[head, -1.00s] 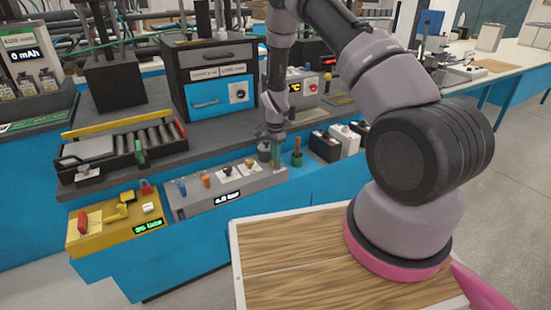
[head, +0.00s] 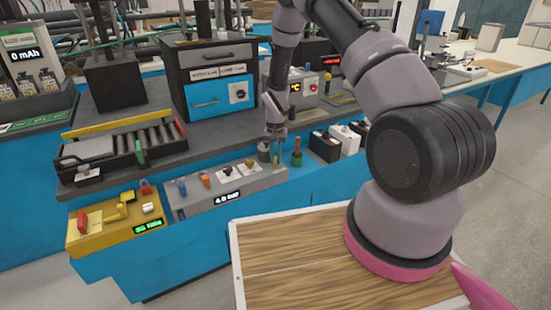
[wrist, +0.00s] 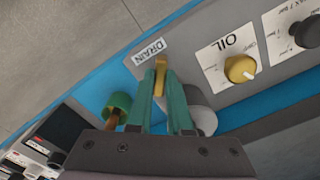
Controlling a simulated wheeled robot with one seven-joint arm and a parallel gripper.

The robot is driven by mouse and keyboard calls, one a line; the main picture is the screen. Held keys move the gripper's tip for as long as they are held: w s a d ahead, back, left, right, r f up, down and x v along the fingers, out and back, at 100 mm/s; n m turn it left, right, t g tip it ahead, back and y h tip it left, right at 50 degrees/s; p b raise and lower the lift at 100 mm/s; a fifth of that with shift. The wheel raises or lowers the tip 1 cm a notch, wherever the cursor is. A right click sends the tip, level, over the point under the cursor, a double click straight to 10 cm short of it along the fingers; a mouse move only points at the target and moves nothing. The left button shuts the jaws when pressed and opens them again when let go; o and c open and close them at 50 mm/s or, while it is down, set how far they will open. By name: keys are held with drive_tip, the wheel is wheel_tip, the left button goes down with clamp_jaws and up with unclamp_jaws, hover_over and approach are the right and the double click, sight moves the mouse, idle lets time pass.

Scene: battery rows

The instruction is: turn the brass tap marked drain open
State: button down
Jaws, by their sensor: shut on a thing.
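The brass tap (wrist: 160,76) sits beside a white label reading DRAIN (wrist: 148,52) on the grey panel, in the wrist view. My gripper (wrist: 161,78) has its green fingers shut on the tap's handle, one on each side. In the head view my gripper (head: 277,157) is at the right end of the grey panel (head: 240,190), and the tap is hidden there. How far the tap is turned is hard to tell.
A yellow OIL knob (wrist: 240,68) and a black knob (wrist: 306,32) are on the same panel. Batteries (head: 325,146) stand to the right.

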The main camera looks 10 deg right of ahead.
sight(276, 159)
drive_tip(key=n, duration=0.3)
drive_tip(key=shift+n, duration=2.2)
drive_tip(key=c, duration=0.8)
unclamp_jaws()
drive_tip(key=shift+c, duration=0.2)
wheel_tip(276, 159, up, 11)
